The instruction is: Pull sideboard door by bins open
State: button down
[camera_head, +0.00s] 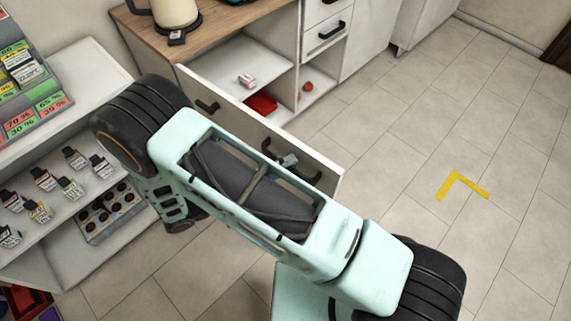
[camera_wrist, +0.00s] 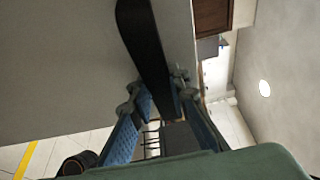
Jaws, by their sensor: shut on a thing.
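The white sideboard door (camera_head: 238,108) stands open, swung out from the wooden-topped sideboard (camera_head: 222,22), with shelves visible behind it. Its black handle (camera_head: 270,150) is near the outer end. My gripper (camera_head: 289,160) is at this handle, partly hidden by my arm. In the wrist view, the dark handle (camera_wrist: 143,40) runs between the blue fingers of my gripper (camera_wrist: 157,88), which is shut on it. The pale door panel (camera_wrist: 60,65) fills the upper left there.
A second black handle (camera_head: 207,105) shows near the door's inner end. A red item (camera_head: 260,103) and small box (camera_head: 247,81) lie inside. A kettle (camera_head: 175,12) stands on top. A stocked shelf (camera_head: 60,215) is at left. Tiled floor (camera_head: 400,130) is clear at right.

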jog(key=shift+w, duration=0.1)
jog(key=c, duration=1.8)
grip_release()
jog(key=shift+a, duration=0.1)
jog(key=v, duration=1.2)
